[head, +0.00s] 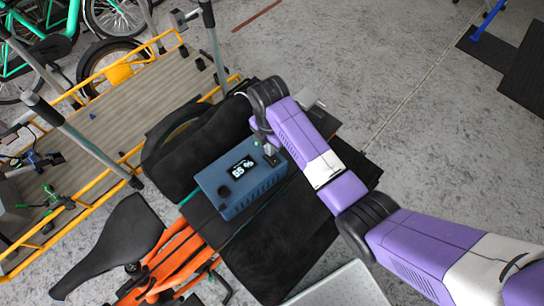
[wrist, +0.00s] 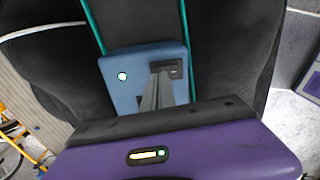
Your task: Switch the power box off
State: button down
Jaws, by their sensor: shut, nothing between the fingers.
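The blue power box (head: 228,205) sits on dark padded cloth, with a lit display (head: 241,167) and a round black knob on top. My gripper (wrist: 163,71) is shut and empty. Its fingertips are at the switch panel and partly cover it. I cannot tell whether they touch it. In the head view my gripper (head: 268,150) is at the box's upper right end, mostly hidden by my wrist.
A pale tray edge (head: 345,285) is at the bottom. Grey floor on the right is mostly clear.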

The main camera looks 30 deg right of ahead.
jog(key=shift+f+b, duration=0.5)
jog(key=shift+f, duration=0.45)
dwell(0.6)
jog(key=shift+r, duration=0.1)
notch_tip(320, 180, up, 7)
jog(key=p, duration=0.7)
dwell(0.7)
